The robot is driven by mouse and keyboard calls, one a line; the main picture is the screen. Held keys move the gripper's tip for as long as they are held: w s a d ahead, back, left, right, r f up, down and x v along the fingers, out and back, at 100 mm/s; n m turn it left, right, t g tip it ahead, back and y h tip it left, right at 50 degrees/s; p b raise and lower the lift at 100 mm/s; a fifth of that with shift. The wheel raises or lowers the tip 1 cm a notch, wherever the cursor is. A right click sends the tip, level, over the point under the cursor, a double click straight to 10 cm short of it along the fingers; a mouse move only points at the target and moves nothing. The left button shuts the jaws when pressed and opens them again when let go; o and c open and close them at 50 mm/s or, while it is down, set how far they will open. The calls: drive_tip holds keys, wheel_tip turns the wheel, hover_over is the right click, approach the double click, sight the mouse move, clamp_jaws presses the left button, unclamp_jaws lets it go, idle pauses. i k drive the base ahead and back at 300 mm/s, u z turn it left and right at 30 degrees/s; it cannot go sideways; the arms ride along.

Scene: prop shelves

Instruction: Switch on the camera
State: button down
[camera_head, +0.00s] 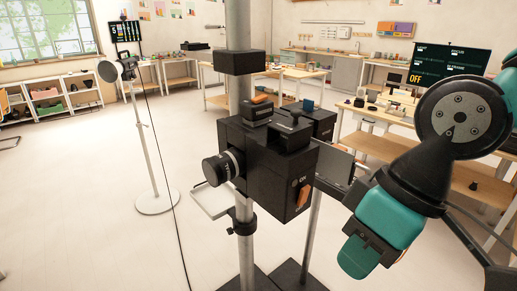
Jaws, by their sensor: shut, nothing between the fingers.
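The camera (262,156) is a black box on a grey vertical pole in the middle of the view. Its ribbed lens (222,167) points to the left. An orange switch (304,195) sits on its right-hand face, with small white lettering above and below it. A screen (446,69) at the back right shows "OFF" in orange letters. My teal and black arm comes in from the right, and its end, my gripper (358,257), hangs to the right of and below the switch, apart from it. It is shut and empty; its fingertips are hard to make out.
The pole (240,100) runs through the camera mount. A dark flat panel (334,166) stands out between the camera and my arm. A lamp on a white stand (146,160) is at the left. Tables and shelves line the back. The floor at the left is mostly clear.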

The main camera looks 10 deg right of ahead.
sight(305, 192)
drive_tip(key=z, duration=1.3)
drive_tip(key=k, duration=0.35)
drive_tip(key=u, duration=1.2)
